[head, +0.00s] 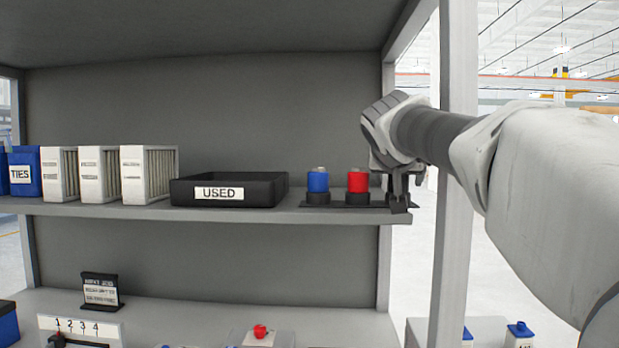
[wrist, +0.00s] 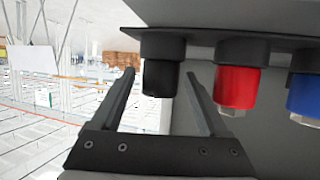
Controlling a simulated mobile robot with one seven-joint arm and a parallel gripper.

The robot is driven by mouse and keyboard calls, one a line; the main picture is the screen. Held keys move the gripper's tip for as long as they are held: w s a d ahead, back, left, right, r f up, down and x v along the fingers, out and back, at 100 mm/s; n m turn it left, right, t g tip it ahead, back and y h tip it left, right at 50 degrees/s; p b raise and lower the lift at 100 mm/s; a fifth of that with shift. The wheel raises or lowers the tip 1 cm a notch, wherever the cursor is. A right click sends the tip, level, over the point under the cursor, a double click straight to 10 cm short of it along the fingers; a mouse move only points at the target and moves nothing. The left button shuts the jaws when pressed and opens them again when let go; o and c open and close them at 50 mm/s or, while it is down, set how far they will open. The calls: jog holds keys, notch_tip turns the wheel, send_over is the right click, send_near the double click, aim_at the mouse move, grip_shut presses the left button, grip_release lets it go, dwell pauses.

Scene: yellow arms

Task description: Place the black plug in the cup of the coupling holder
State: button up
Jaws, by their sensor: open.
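The coupling holder (head: 331,205) is a dark plate with black cups at the right end of the upper shelf. My gripper (wrist: 160,74) is open, with one finger on each side of the plug and visible gaps between. In the head view my gripper (head: 398,205) is at the holder's right end and largely hides the black plug and its cup.
A blue plug (head: 318,181) and a red plug (head: 357,181) stand in the neighbouring cups. A black USED bin (head: 278,192) is left of the holder. A rack post (head: 456,150) stands close beside my arm.

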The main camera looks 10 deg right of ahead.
jog(key=v, duration=1.2)
jog(key=shift+p, duration=0.35)
